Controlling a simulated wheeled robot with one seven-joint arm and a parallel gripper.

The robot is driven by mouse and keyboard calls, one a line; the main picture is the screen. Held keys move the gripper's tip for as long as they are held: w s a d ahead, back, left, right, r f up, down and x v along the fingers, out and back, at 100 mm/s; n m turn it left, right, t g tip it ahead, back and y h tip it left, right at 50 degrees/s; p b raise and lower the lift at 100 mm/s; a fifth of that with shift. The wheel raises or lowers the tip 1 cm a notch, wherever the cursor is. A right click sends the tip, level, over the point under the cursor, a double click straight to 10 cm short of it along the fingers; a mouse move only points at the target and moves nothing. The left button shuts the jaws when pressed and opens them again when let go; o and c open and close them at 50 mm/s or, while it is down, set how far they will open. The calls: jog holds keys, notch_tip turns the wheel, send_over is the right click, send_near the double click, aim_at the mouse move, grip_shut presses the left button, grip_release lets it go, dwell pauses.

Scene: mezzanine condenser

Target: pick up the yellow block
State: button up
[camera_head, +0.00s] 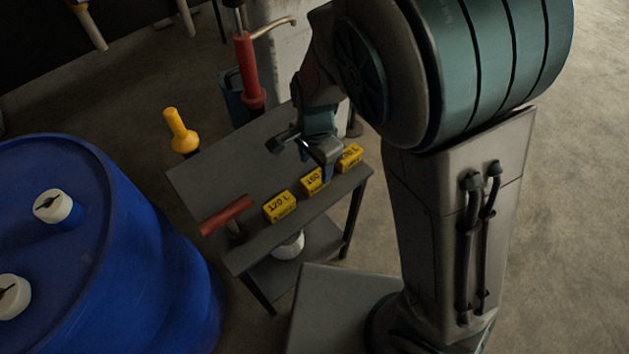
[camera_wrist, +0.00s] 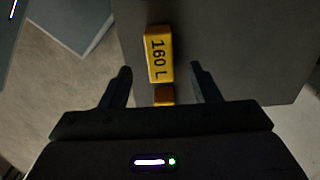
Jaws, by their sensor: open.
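Three yellow blocks with black lettering stand in a row near the front edge of a dark grey table (camera_head: 215,178). The left block (camera_head: 279,206) reads 120 L. The middle block (camera_head: 312,181) reads 160 and is partly covered by my gripper. The right block (camera_head: 350,157) is partly hidden too, its label only partly readable. My gripper (camera_head: 308,152) is open above the table by the middle and right blocks. In the wrist view, a block marked 160 L (camera_wrist: 159,55) lies just beyond and between the open fingers (camera_wrist: 162,76), with nothing held.
A blue drum (camera_head: 100,250) with white caps stands at left. A yellow-handled tool (camera_head: 180,131) and a red cylinder (camera_head: 249,72) stand behind the table. A white round object (camera_head: 289,246) sits on the lower shelf.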

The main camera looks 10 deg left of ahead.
aim_at(316, 176)
jog(key=shift+f+b, duration=0.9)
jog(key=shift+f, duration=2.3)
jog(key=shift+c, duration=0.3)
jog(key=c, duration=1)
